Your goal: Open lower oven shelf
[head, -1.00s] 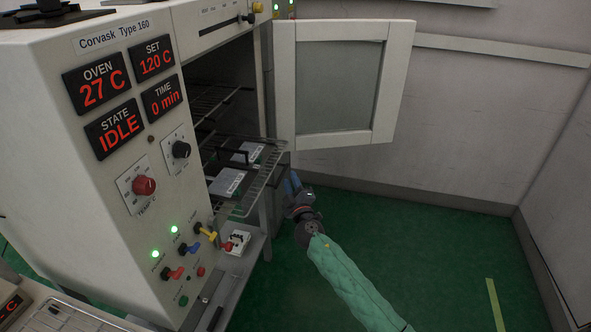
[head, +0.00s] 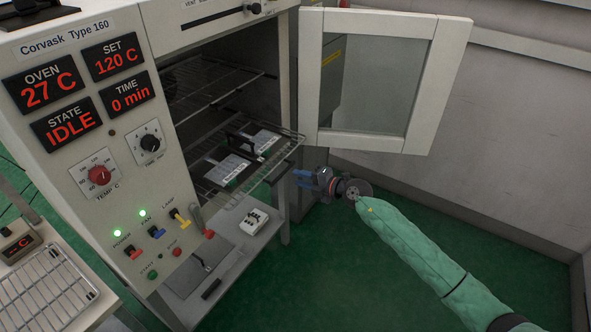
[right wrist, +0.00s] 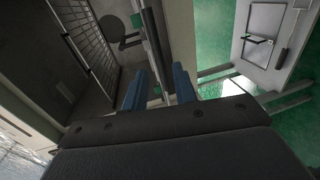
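The oven (head: 120,180) stands at the left with its glass door (head: 375,80) swung open to the right. Its lower wire shelf (head: 287,150) sticks partly out of the opening and carries two dark flat plates with pale labels and handles. My right gripper (head: 299,179) is just right of and below the shelf's outer edge in the head view. In the right wrist view its blue fingers (right wrist: 160,88) stand apart, and a pale rail shows between or behind them; contact cannot be told. My left gripper is not in view.
An upper wire shelf (head: 205,88) is inside the oven. A small white box (head: 254,221) sits on the grey ledge below. A wire rack (head: 45,285) lies on a bench at lower left. Green floor is clear at right; a wall stands behind the door.

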